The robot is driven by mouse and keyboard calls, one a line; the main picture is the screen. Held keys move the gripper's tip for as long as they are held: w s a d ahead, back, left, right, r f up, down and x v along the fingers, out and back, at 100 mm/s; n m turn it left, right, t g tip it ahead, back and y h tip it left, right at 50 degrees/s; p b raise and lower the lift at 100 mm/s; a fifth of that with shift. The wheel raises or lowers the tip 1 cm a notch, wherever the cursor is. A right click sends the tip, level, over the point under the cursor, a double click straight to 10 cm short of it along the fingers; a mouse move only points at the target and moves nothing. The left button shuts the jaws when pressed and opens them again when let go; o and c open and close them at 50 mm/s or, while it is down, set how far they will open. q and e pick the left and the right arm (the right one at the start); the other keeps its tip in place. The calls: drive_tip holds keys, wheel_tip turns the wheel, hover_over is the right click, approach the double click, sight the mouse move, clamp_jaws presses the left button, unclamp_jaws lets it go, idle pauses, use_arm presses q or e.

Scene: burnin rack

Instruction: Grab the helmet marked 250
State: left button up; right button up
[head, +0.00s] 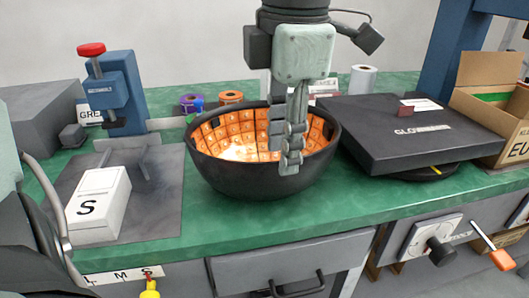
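A black bowl-shaped shell (255,185) sits on the green bench top, open side up. Its inside is lined with glowing orange tiles. It looks like an upturned helmet, but no mark 250 is readable on it.
A flat dark device (415,140) stands right of the shell, beside an open cardboard box (495,95). At left are a white box marked S (98,203) on a grey plate and a blue press (120,90) with a red knob. Coloured rolls (231,97) stand behind the shell.

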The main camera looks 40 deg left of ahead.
use_arm(q)
drive_tip(key=f, duration=0.3)
drive_tip(key=shift+w+a+f, duration=0.1)
drive_tip(key=shift+w+f, duration=0.1)
drive_tip(key=shift+w, duration=0.05)
clamp_jaws()
drive_tip(key=shift+r, duration=0.1)
